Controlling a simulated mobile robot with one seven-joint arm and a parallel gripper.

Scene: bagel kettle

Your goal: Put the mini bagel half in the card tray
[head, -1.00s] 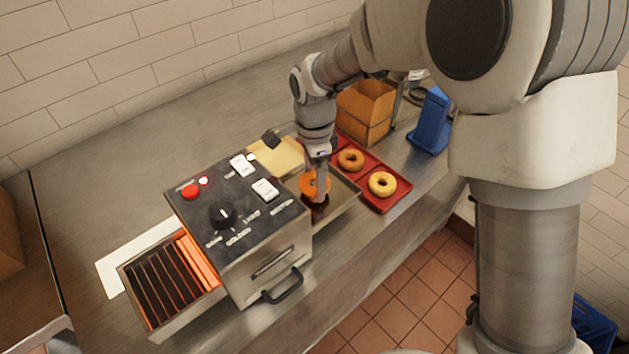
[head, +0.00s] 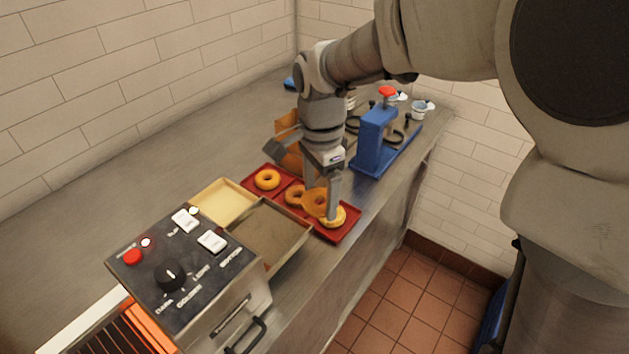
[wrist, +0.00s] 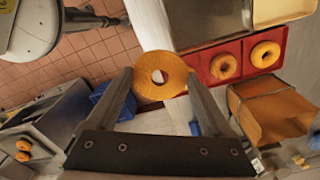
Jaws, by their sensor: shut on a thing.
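My gripper (head: 322,208) is shut on an orange-brown mini bagel half (head: 313,203). The wrist view shows the held half (wrist: 160,90) face-on, its hole visible, between the two fingers (wrist: 163,88). In the head view it overlaps the right end of a red tray (head: 350,232); its exact height is hard to tell. A shallow cream-yellow tray (head: 222,203) lies left of the red tray, and an open brown cardboard box (head: 287,128) stands behind, partly hidden by my arm. I cannot tell for sure which is the card tray.
Several bagel pieces, including the left one (head: 267,180), lie in the red tray. A metal tray (head: 262,238) adjoins the toaster (head: 180,265) at lower left. A blue device (head: 373,140) stands right of my gripper. The steel counter behind the cream tray is clear.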

